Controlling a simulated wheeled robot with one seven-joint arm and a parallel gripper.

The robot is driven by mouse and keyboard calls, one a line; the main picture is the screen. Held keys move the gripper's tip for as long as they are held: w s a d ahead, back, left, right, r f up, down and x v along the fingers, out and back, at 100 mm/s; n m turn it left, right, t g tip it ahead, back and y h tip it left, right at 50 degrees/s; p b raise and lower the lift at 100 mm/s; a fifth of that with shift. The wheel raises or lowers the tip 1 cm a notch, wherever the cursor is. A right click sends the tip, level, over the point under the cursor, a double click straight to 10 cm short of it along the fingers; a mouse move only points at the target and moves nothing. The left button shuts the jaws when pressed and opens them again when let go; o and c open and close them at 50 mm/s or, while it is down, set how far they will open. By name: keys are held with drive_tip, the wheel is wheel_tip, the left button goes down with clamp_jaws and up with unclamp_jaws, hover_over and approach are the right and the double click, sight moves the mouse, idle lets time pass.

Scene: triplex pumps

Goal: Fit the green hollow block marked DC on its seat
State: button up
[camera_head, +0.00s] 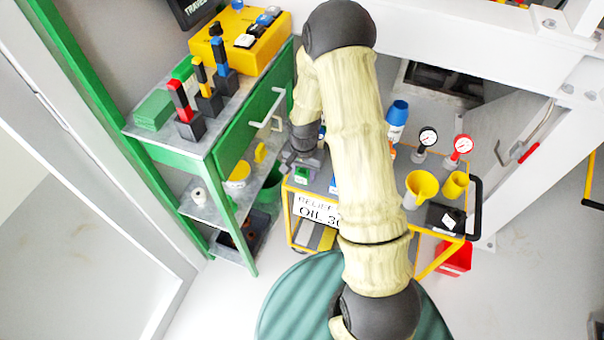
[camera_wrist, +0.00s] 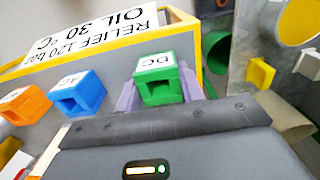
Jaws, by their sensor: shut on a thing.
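The green hollow block marked DC (camera_wrist: 158,80) sits between the two fingers of my gripper (camera_wrist: 160,92) in the wrist view, its label facing up and its opening toward the camera. My gripper is shut on it, at or just above the grey cart top; I cannot tell if the block touches it. In the head view the green block (camera_head: 301,175) shows small below my gripper (camera_head: 299,164), at the cart's left end. A blue hollow block (camera_wrist: 79,94) and an orange one (camera_wrist: 25,104) stand to its left in the wrist view. I cannot make out the seat.
The yellow-framed cart (camera_head: 420,231) carries gauges (camera_head: 462,146), a yellow funnel (camera_head: 421,187) and a blue-capped bottle (camera_head: 397,115). A green-framed shelf unit (camera_head: 240,140) stands close on the left, with a yellow button box (camera_head: 238,42) on top. My arm hides the cart's middle.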

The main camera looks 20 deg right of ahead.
drive_tip(key=shift+r, duration=0.1)
wheel_tip(320, 180, up, 10)
drive_tip(key=p, duration=0.1)
drive_tip(key=shift+p, duration=0.4)
drive_tip(key=shift+p, duration=0.6)
drive_tip(key=s+f+n+p, duration=0.1)
drive_tip(key=f+n+p, duration=0.1)
drive_tip(key=p, duration=0.4)
drive_tip(key=s+f+n+p, duration=0.1)
drive_tip(key=f+n+p, duration=0.1)
drive_tip(key=p, duration=0.4)
drive_tip(key=s+f+n+p, duration=0.1)
drive_tip(key=f+n+p, duration=0.1)
drive_tip(key=p, duration=0.4)
drive_tip(key=shift+s+a+f+n+p, duration=0.2)
drive_tip(key=shift+f+n+p, duration=0.15)
drive_tip(key=shift+f, duration=0.25)
drive_tip(key=shift+s+f+n+p, duration=0.25)
drive_tip(key=shift+s+f+p, duration=0.2)
drive_tip(key=shift+f, duration=0.2)
drive_tip(key=shift+w, duration=0.15)
